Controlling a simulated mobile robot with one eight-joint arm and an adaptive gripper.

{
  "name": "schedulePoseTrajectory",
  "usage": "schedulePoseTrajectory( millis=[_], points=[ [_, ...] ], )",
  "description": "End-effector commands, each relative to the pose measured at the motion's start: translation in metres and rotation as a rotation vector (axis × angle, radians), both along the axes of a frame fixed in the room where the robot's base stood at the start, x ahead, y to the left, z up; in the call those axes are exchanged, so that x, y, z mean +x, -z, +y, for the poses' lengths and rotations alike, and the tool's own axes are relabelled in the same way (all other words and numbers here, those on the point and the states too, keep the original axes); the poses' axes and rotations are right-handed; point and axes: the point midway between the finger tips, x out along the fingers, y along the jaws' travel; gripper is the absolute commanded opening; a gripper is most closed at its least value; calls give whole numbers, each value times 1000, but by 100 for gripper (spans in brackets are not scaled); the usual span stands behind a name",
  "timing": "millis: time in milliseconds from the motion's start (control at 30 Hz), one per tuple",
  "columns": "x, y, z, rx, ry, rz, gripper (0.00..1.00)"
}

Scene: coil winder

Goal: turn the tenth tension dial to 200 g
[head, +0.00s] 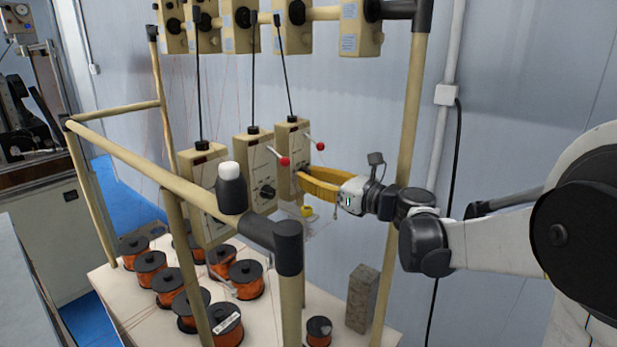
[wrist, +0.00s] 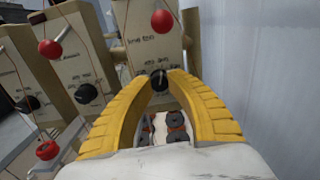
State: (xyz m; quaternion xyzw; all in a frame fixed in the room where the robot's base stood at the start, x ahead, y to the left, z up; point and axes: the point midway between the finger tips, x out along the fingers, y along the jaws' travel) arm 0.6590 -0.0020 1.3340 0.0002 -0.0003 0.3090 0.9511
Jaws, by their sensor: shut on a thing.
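The tension box (head: 292,134) at the right end of the front row is beige, with a red-knobbed lever. Its black dial (wrist: 158,80) shows in the wrist view between my fingertips. My gripper (head: 300,176), with yellow fingers, reaches this box from the right and is shut on the dial; it also fills the lower wrist view (wrist: 162,86). The fingers mostly hide the dial in the head view. The scale marks around it are too small to read, and its pointer cannot be made out. No number naming the dial is legible.
Two more tension boxes (head: 254,148) with black dials stand to the left. A frame rail (head: 150,165) with a black bottle (head: 231,190) crosses in front. Copper wire spools (head: 247,279) and a grey block (head: 362,296) stand on the board below. A post (head: 412,110) rises near my arm.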

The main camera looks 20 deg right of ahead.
Motion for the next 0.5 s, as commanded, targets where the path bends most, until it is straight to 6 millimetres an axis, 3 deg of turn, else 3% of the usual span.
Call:
schedulePoseTrajectory(
  millis=[500],
  points=[
    [0,0,0,-149,0,-107,0]
  ],
)
